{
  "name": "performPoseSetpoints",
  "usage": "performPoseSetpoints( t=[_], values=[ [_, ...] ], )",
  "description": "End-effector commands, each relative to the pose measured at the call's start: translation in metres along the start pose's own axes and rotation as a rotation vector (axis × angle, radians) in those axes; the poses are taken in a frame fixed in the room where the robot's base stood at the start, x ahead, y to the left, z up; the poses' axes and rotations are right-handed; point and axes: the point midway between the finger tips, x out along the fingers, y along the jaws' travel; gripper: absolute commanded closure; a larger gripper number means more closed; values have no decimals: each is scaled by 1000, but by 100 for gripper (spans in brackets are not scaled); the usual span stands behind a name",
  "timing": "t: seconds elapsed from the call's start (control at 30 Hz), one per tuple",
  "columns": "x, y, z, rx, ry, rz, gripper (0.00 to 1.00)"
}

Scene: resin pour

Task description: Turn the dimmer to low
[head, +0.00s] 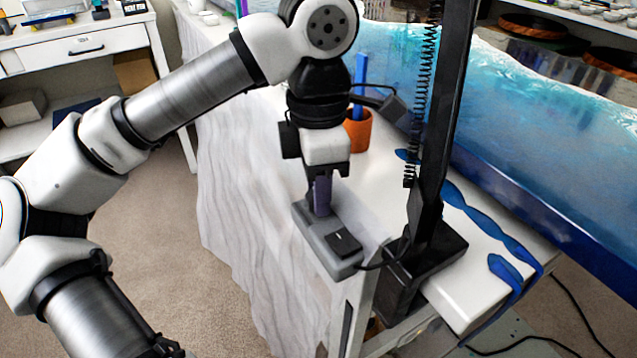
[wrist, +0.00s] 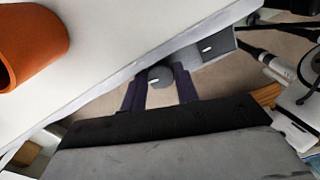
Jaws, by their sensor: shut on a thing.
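The dimmer (head: 318,238) is a grey box at the edge of the white table, with a dark square part on its near end. In the wrist view the dimmer box (wrist: 226,44) shows beyond the table edge, with a round grey knob (wrist: 160,73) that bears a short white mark. My gripper (head: 321,208) points down over the far end of the box. Its purple fingers stand on both sides of the knob in the wrist view (wrist: 160,88), shut on it. The knob is hidden by the fingers in the head view.
A black post (head: 447,120) with a coiled spring stands on a dark base right of the dimmer, joined to it by a cable. An orange cup (head: 357,135) holding a blue stick is behind my gripper. Blue resin strips (head: 490,222) lie on the table at right.

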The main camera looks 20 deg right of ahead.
Motion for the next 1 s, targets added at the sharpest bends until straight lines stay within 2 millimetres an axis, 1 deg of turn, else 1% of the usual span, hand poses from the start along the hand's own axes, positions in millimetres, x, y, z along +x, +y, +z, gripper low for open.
performPoseSetpoints(
  t=[0.27, 0.7, 1.0],
  values=[
    [1, 1, -1, -149, -3, 0, 92],
    [0, 1, -2, -539, -14, 2, 92],
    [0, 1, -2, -744, -22, 1, 92]
  ],
)
